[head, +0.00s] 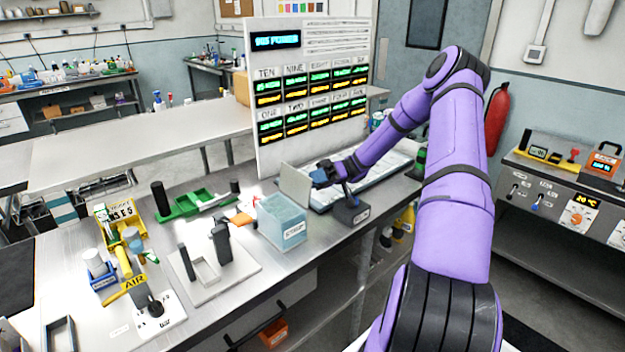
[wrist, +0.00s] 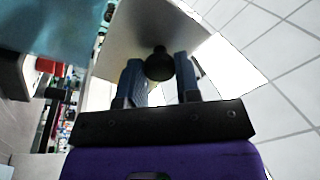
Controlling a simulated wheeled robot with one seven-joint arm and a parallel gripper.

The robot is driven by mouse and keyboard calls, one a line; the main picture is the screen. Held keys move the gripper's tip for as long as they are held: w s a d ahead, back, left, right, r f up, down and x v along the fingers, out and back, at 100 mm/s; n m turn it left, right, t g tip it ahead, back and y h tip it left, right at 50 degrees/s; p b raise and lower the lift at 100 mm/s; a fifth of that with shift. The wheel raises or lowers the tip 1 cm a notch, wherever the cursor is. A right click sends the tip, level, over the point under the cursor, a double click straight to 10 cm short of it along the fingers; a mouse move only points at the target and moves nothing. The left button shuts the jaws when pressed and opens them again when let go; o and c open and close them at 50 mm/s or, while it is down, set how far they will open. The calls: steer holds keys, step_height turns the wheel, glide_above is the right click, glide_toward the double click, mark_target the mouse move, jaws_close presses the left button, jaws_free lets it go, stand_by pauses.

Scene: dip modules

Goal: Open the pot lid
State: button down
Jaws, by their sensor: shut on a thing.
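The pot is a pale teal, see-through square box (head: 283,224) with a label on its front, standing on the metal bench. Its top looks uncovered. The lid is a thin grey plate (head: 296,185) standing steeply tilted at the pot's back right edge. I cannot tell whether its lower edge touches the pot. My gripper (head: 323,174) is at the right side of the lid. In the wrist view, its two fingers (wrist: 158,66) are shut around the lid's round black knob (wrist: 159,64). The lid's plate (wrist: 142,32) and the teal pot (wrist: 60,28) also show there.
A dark block with a lever (head: 350,209) stands close to the right of the pot. A grey stand (head: 216,262) is at its left, with a green tray (head: 190,205) behind. A tall display panel (head: 308,95) rises behind the lid.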

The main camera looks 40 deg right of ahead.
stand_by(0.3)
steer(key=c, duration=0.8)
jaws_free()
steer(key=d, duration=0.3)
steer(key=d+f, duration=0.1)
steer(key=d, duration=0.3)
steer(key=d+f, duration=0.1)
steer(key=d, duration=0.2)
steer(key=shift+w+d, duration=0.15)
steer(key=shift+d, duration=0.2)
steer(key=shift+r, duration=0.1)
